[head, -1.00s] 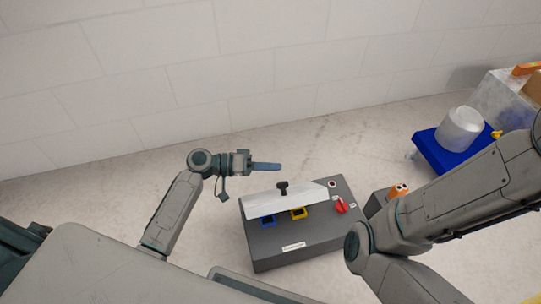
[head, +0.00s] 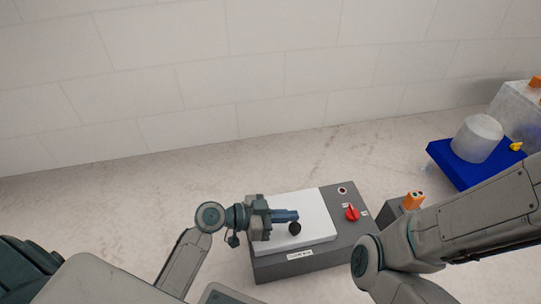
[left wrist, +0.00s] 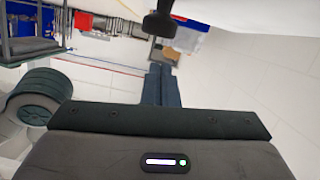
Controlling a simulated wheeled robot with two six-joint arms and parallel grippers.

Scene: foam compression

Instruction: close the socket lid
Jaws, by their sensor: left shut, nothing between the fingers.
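The white socket lid (head: 312,204) lies down flat over the left part of the dark grey box (head: 349,226), and the sockets are hidden. Its black knob (head: 295,228) stands on the lid's upper face. My left gripper (head: 297,215) is shut and empty above the lid, its fingertips close to the knob; I cannot tell whether they touch. In the left wrist view the shut fingers (left wrist: 161,85) point toward a dark knob (left wrist: 160,23), with a gap showing between them in the picture. My right gripper is out of view; only the right arm shows.
A red switch (head: 352,213) sits on the box's right part. A small grey box with an orange part (head: 414,201) stands to the right, beside my right arm. A blue platform (head: 446,161) with a white canister (head: 477,138) is farther right. The wall is behind.

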